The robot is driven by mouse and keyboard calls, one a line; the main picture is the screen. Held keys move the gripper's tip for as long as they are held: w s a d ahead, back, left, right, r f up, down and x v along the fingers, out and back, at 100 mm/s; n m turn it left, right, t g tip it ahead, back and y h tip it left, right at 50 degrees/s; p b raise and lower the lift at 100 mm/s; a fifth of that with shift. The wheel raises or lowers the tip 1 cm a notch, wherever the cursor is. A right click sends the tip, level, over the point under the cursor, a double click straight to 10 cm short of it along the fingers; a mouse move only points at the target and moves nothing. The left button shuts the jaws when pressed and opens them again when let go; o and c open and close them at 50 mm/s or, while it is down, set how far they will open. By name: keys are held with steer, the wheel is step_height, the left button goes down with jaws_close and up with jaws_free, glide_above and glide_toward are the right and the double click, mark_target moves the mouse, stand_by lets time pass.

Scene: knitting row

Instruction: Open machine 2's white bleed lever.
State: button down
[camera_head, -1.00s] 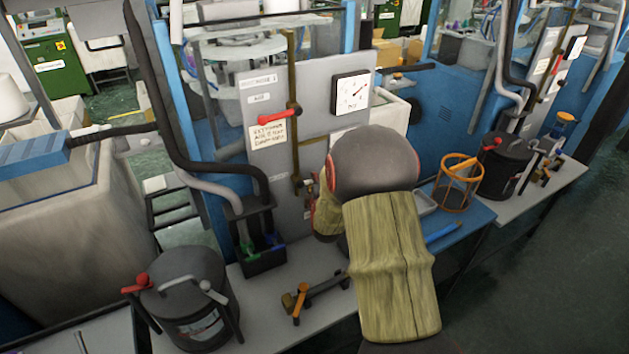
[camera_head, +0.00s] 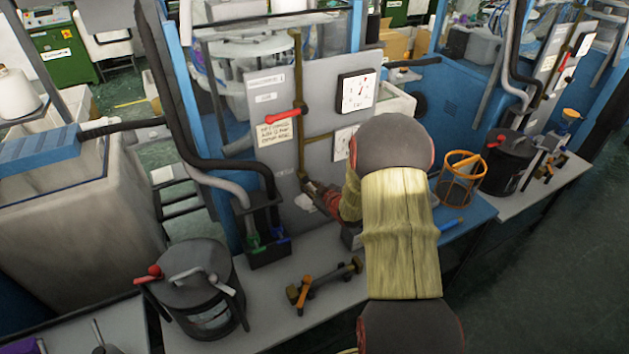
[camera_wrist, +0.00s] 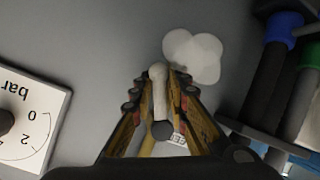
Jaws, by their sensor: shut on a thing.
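The grey machine panel (camera_head: 262,88) carries a brass pipe with a red lever (camera_head: 285,115) lying across it. Low on the panel, my gripper (camera_head: 318,195) reaches in from the right. In the wrist view, my gripper (camera_wrist: 158,95) is closed around a slim white lever (camera_wrist: 158,82), with a finger on each side. The lever's far end shows between the fingertips; its pivot is hard to make out. A pale, cloud-like white puff (camera_wrist: 192,55) shows beside the lever, and also in the head view (camera_head: 304,202). In the head view my gripper hides the lever.
A pressure gauge (camera_head: 357,91) sits high on the panel; a lower one (camera_head: 341,143) is partly hidden by my arm. A dark lidded pot (camera_head: 196,292) and a brass fitting (camera_head: 322,283) stand on the bench.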

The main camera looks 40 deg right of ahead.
steer(key=shift+w+a+f+m+t+y+p, duration=0.2)
steer(key=shift+a+m+y+p, duration=0.35)
steer(key=shift+m+y+p, duration=0.35)
steer(key=shift+w+a+f+m+t+y+p, duration=0.1)
steer(key=shift+a+m+t+y+p, duration=0.1)
steer(key=shift+a+m+y+p, duration=0.65)
steer(key=shift+d+h, duration=0.3)
steer(key=shift+h, duration=0.05)
steer(key=c, duration=1.9)
jaws_free()
steer(key=shift+s+r, duration=0.1)
steer(key=shift+s, duration=0.05)
steer(key=v, duration=1.1)
steer(key=shift+s, duration=0.35)
